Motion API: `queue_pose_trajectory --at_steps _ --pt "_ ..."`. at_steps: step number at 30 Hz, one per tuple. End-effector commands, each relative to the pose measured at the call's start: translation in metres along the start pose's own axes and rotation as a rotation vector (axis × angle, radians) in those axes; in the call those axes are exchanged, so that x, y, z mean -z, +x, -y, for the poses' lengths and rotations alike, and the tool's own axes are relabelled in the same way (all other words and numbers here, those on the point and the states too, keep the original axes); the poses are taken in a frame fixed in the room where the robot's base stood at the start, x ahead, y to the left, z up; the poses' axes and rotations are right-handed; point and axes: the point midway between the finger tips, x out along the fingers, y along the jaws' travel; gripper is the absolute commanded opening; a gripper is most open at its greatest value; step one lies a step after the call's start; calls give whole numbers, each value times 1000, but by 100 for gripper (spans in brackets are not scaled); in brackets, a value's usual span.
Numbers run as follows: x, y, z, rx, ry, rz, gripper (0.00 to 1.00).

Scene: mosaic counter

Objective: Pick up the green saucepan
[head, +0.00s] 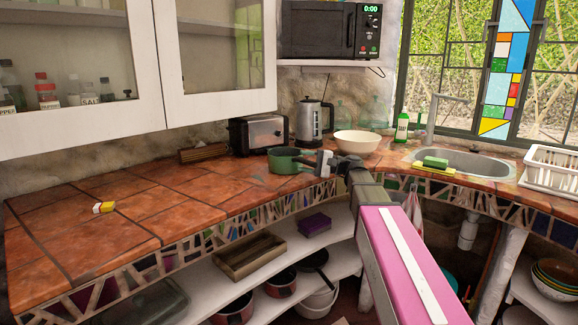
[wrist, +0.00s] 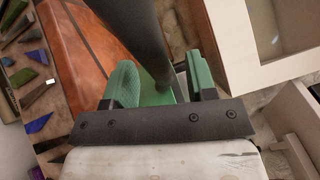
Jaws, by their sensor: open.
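The green saucepan (head: 285,161) stands on the tiled counter in the head view, near the counter's front edge. My gripper (head: 322,160) is just right of it, at the handle side. In the wrist view, my gripper (wrist: 158,72) is open, with a green pad on each side. A dark handle (wrist: 145,35) runs between the two fingers, close to the right one. A bit of green pan (wrist: 160,98) shows below it. I cannot tell whether a finger touches the handle. My arm hides part of the handle side in the head view.
A cream bowl (head: 357,143) stands just right of the pan. A toaster (head: 259,133) and a kettle (head: 314,121) stand behind. A small yellow and white item (head: 104,207) lies on the left counter, otherwise mostly clear. A sink (head: 465,165) is at the right.

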Motion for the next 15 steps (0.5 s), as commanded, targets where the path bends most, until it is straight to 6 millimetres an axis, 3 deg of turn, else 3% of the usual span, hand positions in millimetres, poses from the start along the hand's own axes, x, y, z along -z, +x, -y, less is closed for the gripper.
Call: queue_pose_trajectory --at_steps 3,10,15 --pt "0 12 0 0 0 -1 52" --pt "0 14 0 0 0 -1 52" --pt "0 13 0 0 0 -1 0"
